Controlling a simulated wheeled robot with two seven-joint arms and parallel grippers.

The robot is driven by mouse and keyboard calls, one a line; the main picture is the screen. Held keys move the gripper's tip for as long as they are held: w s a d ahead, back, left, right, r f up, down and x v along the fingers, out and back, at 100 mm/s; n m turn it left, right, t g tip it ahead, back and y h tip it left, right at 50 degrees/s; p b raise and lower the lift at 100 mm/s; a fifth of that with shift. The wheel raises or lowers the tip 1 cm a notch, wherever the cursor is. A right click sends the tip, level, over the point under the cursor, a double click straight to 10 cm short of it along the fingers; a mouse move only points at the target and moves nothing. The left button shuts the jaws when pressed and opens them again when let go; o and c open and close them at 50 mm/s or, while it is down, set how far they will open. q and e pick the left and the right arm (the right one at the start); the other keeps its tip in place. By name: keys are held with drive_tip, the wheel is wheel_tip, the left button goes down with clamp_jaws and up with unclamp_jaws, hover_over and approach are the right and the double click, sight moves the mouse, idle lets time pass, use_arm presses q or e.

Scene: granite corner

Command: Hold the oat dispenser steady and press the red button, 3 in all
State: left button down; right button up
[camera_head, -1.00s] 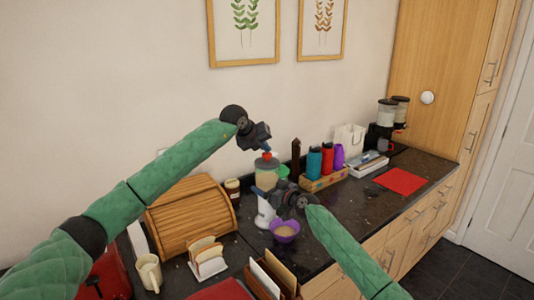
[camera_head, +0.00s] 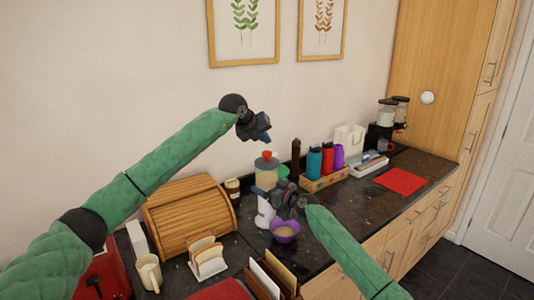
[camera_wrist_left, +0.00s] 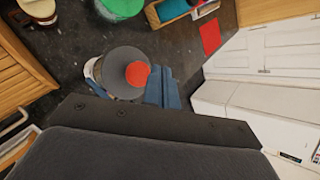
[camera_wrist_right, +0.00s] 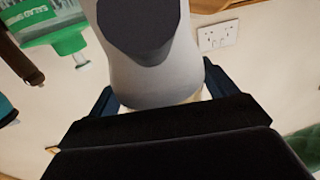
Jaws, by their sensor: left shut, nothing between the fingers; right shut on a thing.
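The oat dispenser (camera_head: 267,178) stands upright on the dark counter by the wall, with a clear oat-filled container, grey lid and white stand. Its red button (camera_head: 266,154) is on top and also shows in the left wrist view (camera_wrist_left: 137,74). My left gripper (camera_head: 267,138) is shut and empty, just above the button and apart from it. My right gripper (camera_head: 258,191) is shut on the dispenser's body; in the right wrist view its fingers sit on both sides of the grey-white body (camera_wrist_right: 155,75).
A wooden bread bin (camera_head: 190,212) and a jar (camera_head: 232,187) stand left of the dispenser. A crate of bottles (camera_head: 324,182) stands to the right. A toast rack (camera_head: 208,262) and mug (camera_head: 149,272) are at front left. Counter right of the bowl is clear.

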sight(265, 153)
use_arm(q)
drive_tip(key=shift+r, duration=1.75)
use_arm(e)
drive_tip(key=o, duration=1.4)
drive_tip(key=shift+c, duration=0.2)
